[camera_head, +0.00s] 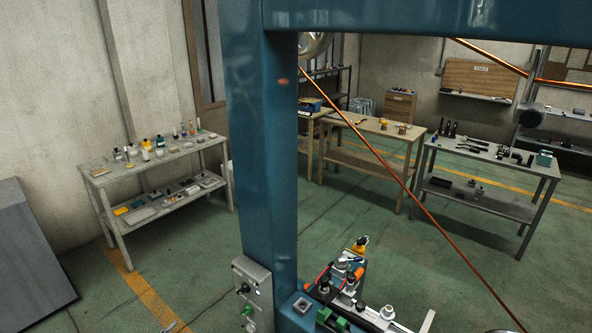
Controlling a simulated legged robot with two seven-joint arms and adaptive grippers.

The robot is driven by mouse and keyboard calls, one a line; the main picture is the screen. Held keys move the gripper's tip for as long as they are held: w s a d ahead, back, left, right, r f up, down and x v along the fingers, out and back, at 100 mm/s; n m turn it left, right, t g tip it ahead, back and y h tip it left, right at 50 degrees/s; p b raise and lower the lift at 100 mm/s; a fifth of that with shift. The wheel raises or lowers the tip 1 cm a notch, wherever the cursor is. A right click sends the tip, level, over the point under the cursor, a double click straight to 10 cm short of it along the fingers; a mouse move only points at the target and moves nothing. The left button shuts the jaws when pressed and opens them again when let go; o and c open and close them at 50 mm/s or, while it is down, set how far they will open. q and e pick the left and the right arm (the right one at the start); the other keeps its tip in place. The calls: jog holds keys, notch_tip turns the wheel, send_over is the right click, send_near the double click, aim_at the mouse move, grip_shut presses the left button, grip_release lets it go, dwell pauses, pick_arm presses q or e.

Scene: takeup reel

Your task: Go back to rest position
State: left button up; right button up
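Neither of my grippers can be made out in the head view. A large blue machine frame (262,150) stands close in front, with a thick upright post and a beam across the top. A grey control box (252,290) with knobs is on the post's lower part. A copper-coloured wire (400,183) runs slantwise down from a round metal part (314,44) behind the post towards the bottom right.
Tools and a yellow-topped item (360,244) crowd the bottom centre by the post. A grey table (120,182) with bottles stands left. A wooden table (350,124) and another grey table (525,208) stand behind. A grey slab (30,260) is far left. Green floor between is open.

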pick_arm(q)
jog(key=s+a+f+n+g+y+b, duration=0.1)
jog(key=s+a+f+n+g+y, duration=0.2)
jog(key=f, duration=1.1)
jog(key=s+a+f+n+y, duration=0.25)
jog(key=a+f, duration=0.35)
jog(key=f, duration=0.8)
jog(key=s+d+f+n+g+y, duration=0.1)
jog(key=s+f+g, duration=0.1)
jog(key=s+f, duration=0.65)
jog(key=s+d+f+n+g, duration=0.1)
jog(key=s+f+g, duration=0.3)
jog(key=f, duration=0.7)
jog(key=s+d+f+g, duration=0.2)
jog(key=s+d+f, duration=0.3)
jog(key=s, duration=0.5)
jog(key=s+d+f+n+g+b, duration=0.1)
jog(key=s+d+f, duration=0.5)
jog(key=s, duration=0.4)
jog(key=s+d+f+g+b, duration=0.1)
jog(key=s+d+f, duration=0.4)
jog(key=s, duration=0.6)
jog(key=shift+d+f+g+h, duration=0.3)
jog(key=shift+d+g+h, duration=0.25)
jog(key=shift+g, duration=0.25)
jog(key=shift+w, duration=0.2)
